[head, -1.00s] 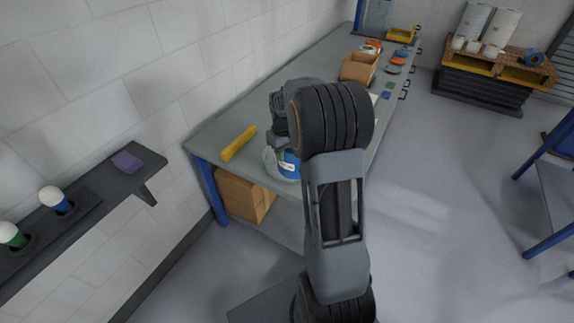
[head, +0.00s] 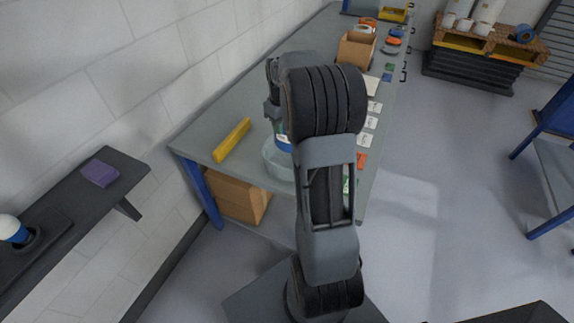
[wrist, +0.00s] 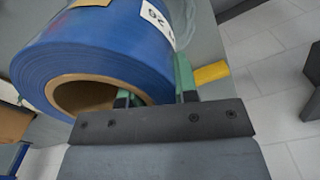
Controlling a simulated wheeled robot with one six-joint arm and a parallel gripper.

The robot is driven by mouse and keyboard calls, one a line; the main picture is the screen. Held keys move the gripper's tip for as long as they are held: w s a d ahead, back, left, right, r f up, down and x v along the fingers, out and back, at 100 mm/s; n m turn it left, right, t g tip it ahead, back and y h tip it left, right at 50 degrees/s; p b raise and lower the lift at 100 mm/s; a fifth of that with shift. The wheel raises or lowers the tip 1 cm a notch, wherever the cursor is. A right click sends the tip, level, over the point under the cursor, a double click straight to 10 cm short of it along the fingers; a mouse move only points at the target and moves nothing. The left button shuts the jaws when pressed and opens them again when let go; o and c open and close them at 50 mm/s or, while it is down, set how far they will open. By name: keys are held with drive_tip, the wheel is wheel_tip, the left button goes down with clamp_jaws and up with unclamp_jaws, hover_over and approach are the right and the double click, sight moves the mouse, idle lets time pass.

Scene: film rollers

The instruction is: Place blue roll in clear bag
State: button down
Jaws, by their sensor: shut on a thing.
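The blue roll (wrist: 95,45) fills the upper left of the wrist view, with a brown core and a white label. My gripper (wrist: 155,92) is shut on the roll's wall, one green finger inside the core and one outside. In the head view the roll (head: 284,143) shows below my gripper, partly hidden by my arm. The clear bag (head: 275,163) stands at the near end of the workbench, its rim just under the roll. I cannot tell whether the roll's lower edge is inside the bag.
A yellow bar (head: 232,141) lies left of the bag on the grey workbench (head: 205,118). A cardboard box (head: 357,48) and several small items lie farther back. A dark wall shelf (head: 75,200) is at left, a loaded pallet (head: 480,60) at the back right.

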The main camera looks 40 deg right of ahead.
drive_tip(key=f+b, duration=0.1)
drive_tip(key=f, duration=0.2)
drive_tip(key=shift+w+b, duration=0.4)
drive_tip(key=shift+f+p, duration=0.3)
drive_tip(key=shift+f, duration=4.55)
drive_tip(key=shift+f, duration=0.2)
drive_tip(key=c, duration=0.9)
unclamp_jaws()
